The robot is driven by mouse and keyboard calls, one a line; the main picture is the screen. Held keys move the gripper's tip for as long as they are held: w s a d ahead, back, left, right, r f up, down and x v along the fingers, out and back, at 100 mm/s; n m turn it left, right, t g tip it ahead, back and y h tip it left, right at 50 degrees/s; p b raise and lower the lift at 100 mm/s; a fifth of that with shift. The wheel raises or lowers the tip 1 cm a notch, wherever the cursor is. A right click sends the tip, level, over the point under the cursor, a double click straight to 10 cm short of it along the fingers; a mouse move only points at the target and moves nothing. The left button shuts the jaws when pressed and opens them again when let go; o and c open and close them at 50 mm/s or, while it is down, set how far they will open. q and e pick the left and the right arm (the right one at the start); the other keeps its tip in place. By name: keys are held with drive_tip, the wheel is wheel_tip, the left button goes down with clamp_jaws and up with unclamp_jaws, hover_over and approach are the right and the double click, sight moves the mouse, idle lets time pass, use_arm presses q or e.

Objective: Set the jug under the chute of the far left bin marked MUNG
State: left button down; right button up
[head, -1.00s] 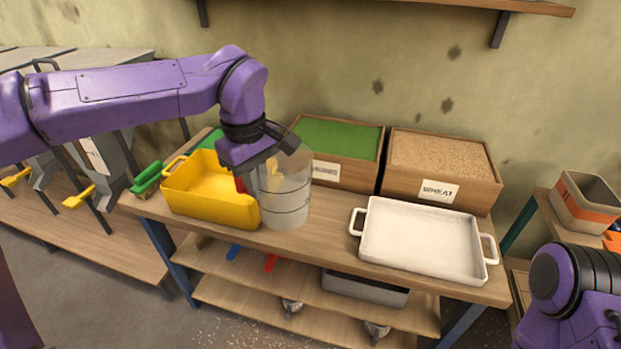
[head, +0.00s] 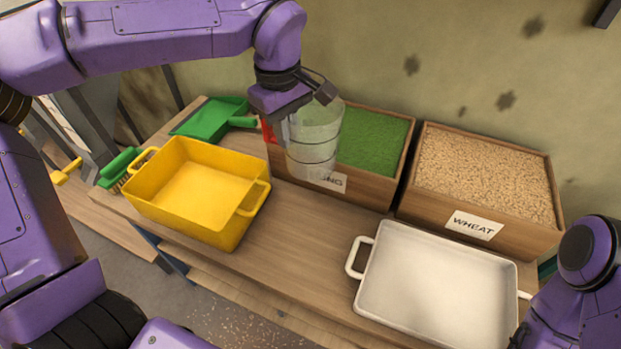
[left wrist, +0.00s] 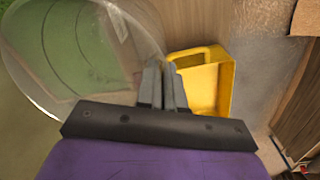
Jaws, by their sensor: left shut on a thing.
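The clear jug (head: 318,150) hangs upright in my left gripper (head: 282,128), which is shut on it. It is raised above the table, in front of the green-filled crate. The left wrist view shows the jug (left wrist: 75,45) beside the closed fingers (left wrist: 162,88). At the left edge of the head view, part of a grey bin (head: 92,118) shows behind my arm, with a yellow handle (head: 66,171) low beside it. Its lettering cannot be read and no chute mouth shows clearly. Only part of my right arm shows; its gripper is out of view.
A yellow tub (head: 190,205), green dustpan (head: 208,122) and green brush (head: 118,168) are on the table's left. A green-filled crate (head: 375,185), label partly hidden, stands beside the WHEAT crate (head: 520,235). A white tray (head: 372,262) is at right front.

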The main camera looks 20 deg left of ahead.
use_arm(q)
wheel_tip(320, 180, down, 17)
drive_tip(key=s, duration=0.1)
drive_tip(key=shift+s+r, duration=0.2)
drive_tip(key=shift+s, duration=0.05)
use_arm(e)
drive_tip(key=shift+s+a+r, duration=0.1)
drive_tip(key=shift+s+r, duration=0.05)
drive_tip(key=shift+s, duration=0.5)
use_arm(q)
drive_tip(key=shift+f, duration=0.1)
drive_tip(key=c, duration=1.3)
unclamp_jaws()
drive_tip(key=shift+o, duration=0.2)
drive_tip(key=shift+a, duration=0.1)
